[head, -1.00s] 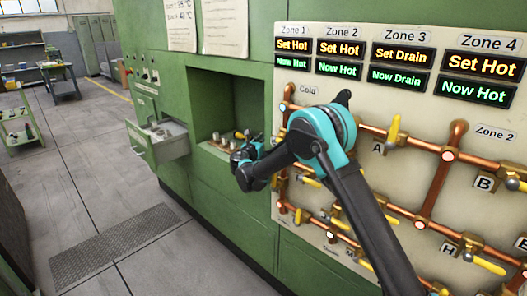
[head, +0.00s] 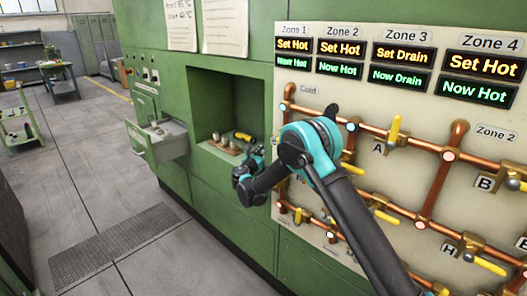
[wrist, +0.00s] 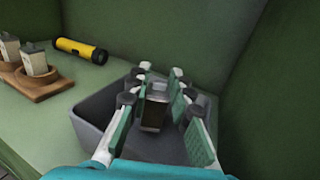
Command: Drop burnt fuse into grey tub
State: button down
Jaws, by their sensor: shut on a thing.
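The burnt fuse (wrist: 155,108), a small block with a dark front, is between the fingers of my gripper (wrist: 158,88) in the wrist view. My gripper is shut on it. The grey tub (wrist: 92,122) is an open box on the green niche floor; the fuse and fingers are over its opening. I cannot tell how high the fuse is above the tub's bottom. In the head view my gripper (head: 252,160) is at the right front of the niche, and the tub is hidden there.
A wooden holder (wrist: 45,88) with pale fuses (wrist: 36,60) stands left of the tub. A yellow flashlight (wrist: 80,50) lies behind. A green wall rises close on the right. In the head view an open drawer (head: 160,140) is left of the niche.

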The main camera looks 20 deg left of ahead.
jog(key=shift+f, duration=0.45)
jog(key=c, duration=1.4)
grip_release()
jog(key=shift+o, duration=0.2)
jog(key=shift+r, duration=0.25)
jog(key=s, duration=1.2)
jog(key=shift+r, duration=0.4)
